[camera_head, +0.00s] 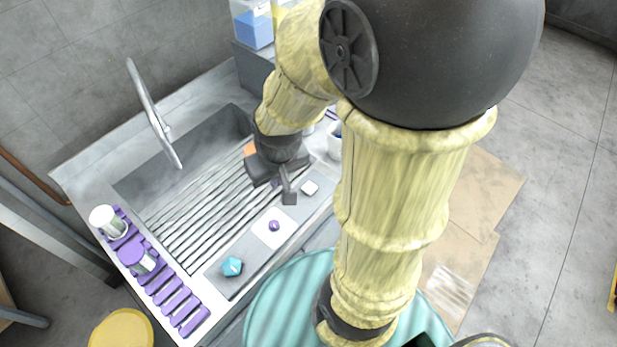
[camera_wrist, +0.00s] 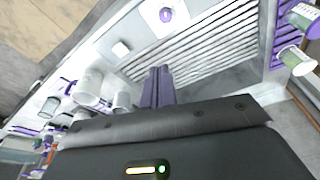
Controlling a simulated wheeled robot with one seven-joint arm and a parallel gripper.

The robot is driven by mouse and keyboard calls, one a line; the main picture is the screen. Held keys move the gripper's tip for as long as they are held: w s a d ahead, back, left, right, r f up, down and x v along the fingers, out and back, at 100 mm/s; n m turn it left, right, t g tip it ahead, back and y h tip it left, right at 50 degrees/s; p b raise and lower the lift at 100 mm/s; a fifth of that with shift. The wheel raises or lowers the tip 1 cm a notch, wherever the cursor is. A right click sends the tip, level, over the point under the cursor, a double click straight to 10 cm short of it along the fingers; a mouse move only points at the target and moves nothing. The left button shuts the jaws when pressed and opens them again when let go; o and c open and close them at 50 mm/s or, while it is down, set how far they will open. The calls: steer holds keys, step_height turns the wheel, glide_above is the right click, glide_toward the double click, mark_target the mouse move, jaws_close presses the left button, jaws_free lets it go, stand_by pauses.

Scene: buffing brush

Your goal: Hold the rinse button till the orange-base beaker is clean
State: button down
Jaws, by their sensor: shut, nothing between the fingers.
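My gripper (camera_head: 289,197) is shut and empty, hanging over the right end of the ribbed sink; its closed fingers also show in the wrist view (camera_wrist: 158,72). A control strip (camera_head: 249,252) along the sink's front edge bears a teal pentagonal button (camera_head: 232,266), a round purple button (camera_head: 274,226) on a white plate, and a white square button (camera_head: 310,187). The white button lies just right of my fingertips, seemingly apart from them. No label shows which is the rinse button. A small orange patch (camera_head: 250,149) shows behind my gripper, perhaps the beaker's base; the rest is hidden.
A curved metal faucet (camera_head: 153,115) stands at the sink's back. A purple rack (camera_head: 172,292) with a white cup (camera_head: 104,219) and a purple-topped vessel (camera_head: 138,255) is at the left. White cups (camera_wrist: 88,86) stand beyond the sink's other end. A blue-filled container (camera_head: 254,29) stands behind.

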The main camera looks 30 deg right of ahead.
steer(key=n, duration=0.1)
steer(key=n+g+p, duration=0.3)
steer(key=n+p, duration=0.3)
steer(key=n, duration=1.5)
glide_above(310, 186)
step_height(310, 186, down, 4)
steer(key=r, duration=0.1)
steer(key=shift+a+f, duration=0.1)
steer(key=shift+f, duration=0.15)
step_height(310, 186, down, 14)
steer(key=b, duration=0.2)
steer(key=shift+b, duration=0.35)
steer(key=shift+f, duration=0.15)
